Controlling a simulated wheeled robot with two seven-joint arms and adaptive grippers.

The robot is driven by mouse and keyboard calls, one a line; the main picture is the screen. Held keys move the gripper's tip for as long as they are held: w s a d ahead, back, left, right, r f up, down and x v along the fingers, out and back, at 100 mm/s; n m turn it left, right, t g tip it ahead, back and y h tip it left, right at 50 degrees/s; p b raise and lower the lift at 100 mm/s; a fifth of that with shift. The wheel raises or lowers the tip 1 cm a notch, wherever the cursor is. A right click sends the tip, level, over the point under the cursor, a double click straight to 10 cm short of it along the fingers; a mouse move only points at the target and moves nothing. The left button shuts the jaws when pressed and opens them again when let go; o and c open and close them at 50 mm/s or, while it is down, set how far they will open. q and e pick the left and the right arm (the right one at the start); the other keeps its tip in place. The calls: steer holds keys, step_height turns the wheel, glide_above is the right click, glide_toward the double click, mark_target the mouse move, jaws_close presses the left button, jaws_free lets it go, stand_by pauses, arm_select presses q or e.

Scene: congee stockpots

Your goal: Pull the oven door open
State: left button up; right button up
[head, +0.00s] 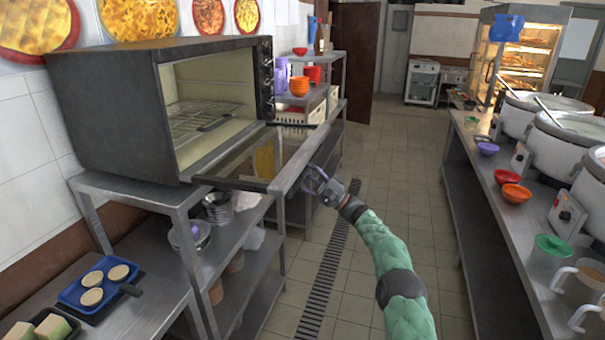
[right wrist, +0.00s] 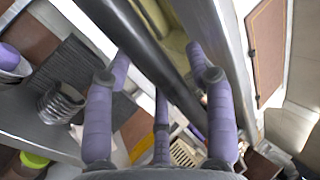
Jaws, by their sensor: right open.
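The oven (head: 115,110) stands on a metal table at the left, its chamber and wire rack exposed. Its glass door (head: 240,160) is swung down to about level, sticking out toward the aisle. My right gripper (head: 318,184) is at the door's outer edge. In the right wrist view, its purple fingers (right wrist: 160,110) are spread, with a dark bar (right wrist: 145,55), apparently the door handle, running between them. Contact with the bar is unclear. My left gripper is in neither view.
Metal shelves with bowls (head: 190,236) stand below the oven. A blue tray of round breads (head: 95,285) is at the lower left. A counter with stockpots (head: 558,150) and bowls runs along the right. The tiled aisle between is clear.

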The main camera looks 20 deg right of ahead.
steer(key=v, duration=1.2)
